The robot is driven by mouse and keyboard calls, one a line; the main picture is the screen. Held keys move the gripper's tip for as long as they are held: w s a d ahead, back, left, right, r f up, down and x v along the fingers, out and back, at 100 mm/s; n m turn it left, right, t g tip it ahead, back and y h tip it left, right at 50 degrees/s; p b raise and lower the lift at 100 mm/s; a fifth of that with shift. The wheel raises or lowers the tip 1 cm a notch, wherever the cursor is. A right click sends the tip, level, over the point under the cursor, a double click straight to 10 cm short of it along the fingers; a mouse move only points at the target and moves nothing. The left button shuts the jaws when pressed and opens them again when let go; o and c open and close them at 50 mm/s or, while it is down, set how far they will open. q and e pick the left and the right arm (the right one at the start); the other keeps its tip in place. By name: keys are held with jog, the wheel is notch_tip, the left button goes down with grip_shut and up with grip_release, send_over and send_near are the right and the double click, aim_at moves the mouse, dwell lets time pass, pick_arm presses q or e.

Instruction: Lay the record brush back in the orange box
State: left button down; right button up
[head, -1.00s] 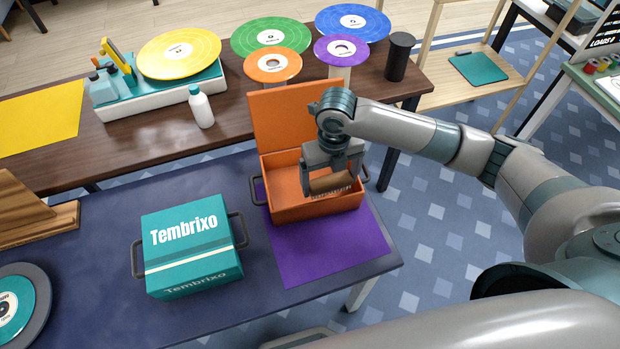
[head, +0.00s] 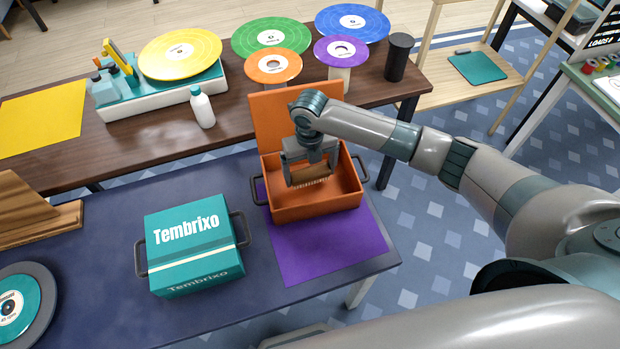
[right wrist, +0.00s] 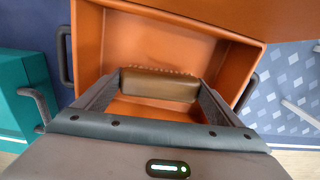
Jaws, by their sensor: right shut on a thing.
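The orange box (head: 318,208) stands on a purple mat on the near dark blue table. Its lid is open, tilted up at the back. My right gripper (head: 310,180) is over the box's opening and shut on the record brush (head: 309,175), a brown wooden block with pale bristles. In the right wrist view the brush (right wrist: 160,84) lies crosswise between the two fingers, inside the outline of the orange box (right wrist: 240,65). I cannot tell whether it touches the box floor. My left gripper is in neither view.
A closed teal box (head: 190,250) with dark handles stands left of the purple mat (head: 320,249). The back table holds a turntable (head: 150,105), a white bottle (head: 202,108), several coloured records on stands and a dark cylinder (head: 398,57). The mat's front is clear.

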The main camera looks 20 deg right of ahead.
aim_at(310, 179)
notch_tip(310, 179, down, 3)
jog(key=shift+s+r+p, duration=0.1)
jog(key=shift+p, duration=0.45)
jog(key=shift+f, duration=0.5)
jog(key=shift+f, duration=0.15)
jog(key=o, duration=0.7)
jog(key=shift+o, duration=0.2)
notch_tip(310, 179, up, 12)
jog(key=shift+r+b, duration=0.15)
jog(key=shift+b, duration=0.9)
